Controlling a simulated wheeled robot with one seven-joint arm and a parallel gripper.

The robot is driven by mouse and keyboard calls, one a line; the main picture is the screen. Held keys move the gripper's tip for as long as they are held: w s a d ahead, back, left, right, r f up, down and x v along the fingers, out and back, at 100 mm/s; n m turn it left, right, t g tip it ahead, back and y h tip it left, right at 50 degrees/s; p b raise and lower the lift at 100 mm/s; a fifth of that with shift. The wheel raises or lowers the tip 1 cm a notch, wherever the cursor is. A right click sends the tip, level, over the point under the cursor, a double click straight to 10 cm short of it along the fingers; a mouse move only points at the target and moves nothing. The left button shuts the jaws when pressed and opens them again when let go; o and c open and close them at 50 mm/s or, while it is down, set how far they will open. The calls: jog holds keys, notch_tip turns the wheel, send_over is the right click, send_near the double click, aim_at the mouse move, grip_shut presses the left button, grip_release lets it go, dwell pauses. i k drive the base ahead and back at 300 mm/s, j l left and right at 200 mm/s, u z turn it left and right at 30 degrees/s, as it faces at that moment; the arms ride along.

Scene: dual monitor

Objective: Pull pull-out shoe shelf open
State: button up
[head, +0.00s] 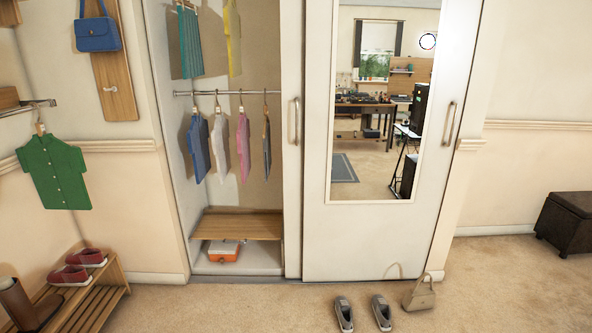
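A wooden shelf (238,225), which looks like the pull-out shoe shelf, sits low inside the open left part of the wardrobe. Its top is bare. I cannot tell from this view how far it is pulled out. An orange box (223,251) with a pale top lies beneath it on the wardrobe floor (260,262). My gripper is not in view.
A mirrored sliding door (320,235) covers the wardrobe's right part. Grey shoes (344,313) and a beige handbag (419,294) lie on the carpet before it. A slatted shoe rack (88,309) stands at left, a dark ottoman (566,222) at right. Carpet before the opening is clear.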

aim_at(224, 224)
jog(key=i+u, duration=0.1)
jog(key=i, duration=0.55)
jog(key=i+u, duration=0.1)
jog(key=i, duration=0.55)
jog(key=i+l+u, duration=0.15)
jog(key=i, duration=0.45)
jog(key=i+j+u, duration=0.15)
jog(key=i+u, duration=0.35)
jog(key=i, duration=0.5)
jog(key=i+l+u, duration=0.2)
jog(key=i+u, duration=0.3)
jog(key=i, duration=0.95)
jog(key=z, duration=0.05)
